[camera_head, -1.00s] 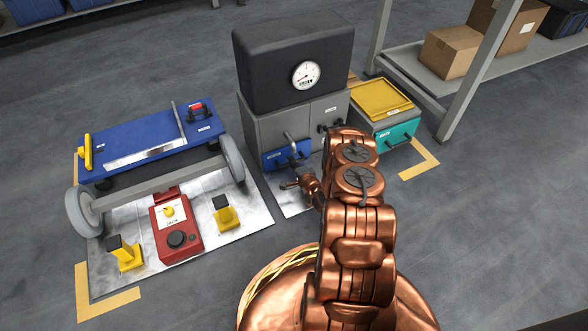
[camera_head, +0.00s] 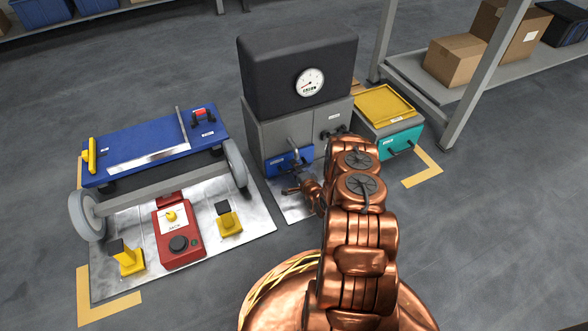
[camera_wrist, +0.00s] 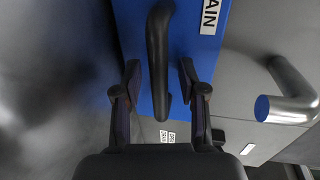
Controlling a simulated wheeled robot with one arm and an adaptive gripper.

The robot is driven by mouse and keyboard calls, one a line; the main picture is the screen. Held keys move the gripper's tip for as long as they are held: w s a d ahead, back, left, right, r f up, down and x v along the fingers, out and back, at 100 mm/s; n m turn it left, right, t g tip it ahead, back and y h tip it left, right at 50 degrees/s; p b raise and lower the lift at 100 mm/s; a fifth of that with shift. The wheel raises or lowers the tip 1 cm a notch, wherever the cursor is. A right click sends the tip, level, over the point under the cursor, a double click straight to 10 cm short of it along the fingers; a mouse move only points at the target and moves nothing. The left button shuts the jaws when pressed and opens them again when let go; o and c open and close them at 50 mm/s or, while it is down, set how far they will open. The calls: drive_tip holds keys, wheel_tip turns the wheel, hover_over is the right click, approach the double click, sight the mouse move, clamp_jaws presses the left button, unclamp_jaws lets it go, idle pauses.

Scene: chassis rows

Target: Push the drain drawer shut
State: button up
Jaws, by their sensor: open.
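The drain drawer (camera_head: 276,163) is the blue front low on the left of the grey cabinet (camera_head: 262,128). How far it stands out is hard to tell in the head view. In the wrist view its blue face (camera_wrist: 187,40) carries a white label ending in "AIN" and a black bar handle (camera_wrist: 157,50). My gripper (camera_wrist: 160,70) is open, with one finger on each side of the handle and a visible gap to it. In the head view my gripper (camera_head: 292,190) is small, just in front of the drawer, and its fingertips are unclear.
A metal pipe (camera_wrist: 290,95) with a blue end juts out beside the drawer in the wrist view. A teal drawer unit (camera_head: 400,141) stands right of the cabinet. A blue chassis on wheels (camera_head: 150,145) and a red box (camera_head: 178,235) stand left. Grey floor is open at right.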

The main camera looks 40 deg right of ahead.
drive_tip(key=v, duration=1.2)
drive_tip(key=shift+w+r, duration=0.1)
idle(0.4)
